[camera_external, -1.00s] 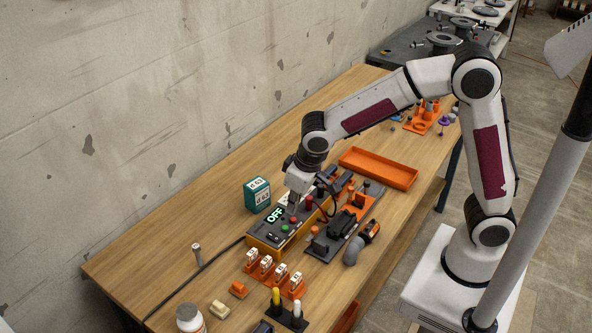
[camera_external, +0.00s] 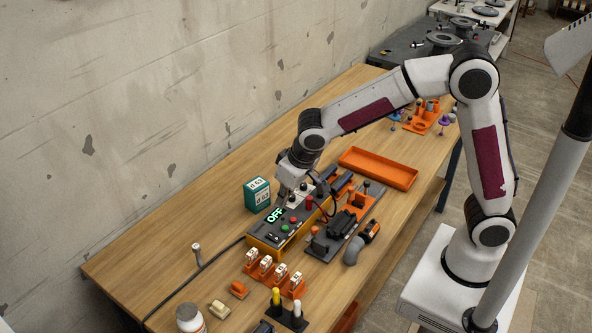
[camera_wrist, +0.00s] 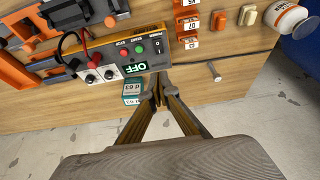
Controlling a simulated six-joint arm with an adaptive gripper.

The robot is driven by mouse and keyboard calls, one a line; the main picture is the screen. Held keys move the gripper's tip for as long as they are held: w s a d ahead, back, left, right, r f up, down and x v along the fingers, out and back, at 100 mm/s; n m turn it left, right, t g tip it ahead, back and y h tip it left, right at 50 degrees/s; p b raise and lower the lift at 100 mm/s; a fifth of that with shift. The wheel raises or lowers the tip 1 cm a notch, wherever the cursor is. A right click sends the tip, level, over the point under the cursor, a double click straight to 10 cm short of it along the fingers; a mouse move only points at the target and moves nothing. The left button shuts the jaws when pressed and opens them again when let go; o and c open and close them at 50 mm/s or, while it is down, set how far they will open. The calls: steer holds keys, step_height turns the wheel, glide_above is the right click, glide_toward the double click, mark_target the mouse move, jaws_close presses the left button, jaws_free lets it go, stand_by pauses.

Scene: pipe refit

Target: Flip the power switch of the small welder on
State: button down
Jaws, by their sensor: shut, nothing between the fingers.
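The small welder is a dark-topped box with an orange body (camera_external: 262,245) in the middle of the bench. Its lit green display (camera_external: 274,216) reads OFF, and it shows upside down in the wrist view (camera_wrist: 135,68). A green button (camera_external: 285,228) and a red button (camera_external: 293,219) sit on its top panel. A small pale control (camera_wrist: 157,46) lies near the panel's end in the wrist view; its position is too small to read. My gripper (camera_external: 284,196) is shut and empty, over the welder's wall-side edge beyond the display. Its fingertips (camera_wrist: 160,82) show beside the display; contact is unclear.
Cables rise from the welder's far end. A dark tool holder (camera_external: 322,246) lies alongside, and orange-based blocks (camera_external: 266,264) stand nearer the camera. An orange tray (camera_external: 378,168) lies behind.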

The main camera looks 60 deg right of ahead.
mark_target(270, 233)
steer(key=shift+s+x, duration=0.15)
steer(key=shift+x, duration=2.1)
steer(key=shift+s+x, duration=0.15)
steer(key=shift+x, duration=2.05)
steer(key=shift+s+x, duration=0.15)
steer(key=shift+x, duration=2.1)
steer(key=shift+f, duration=0.15)
steer(key=shift+w, duration=0.1)
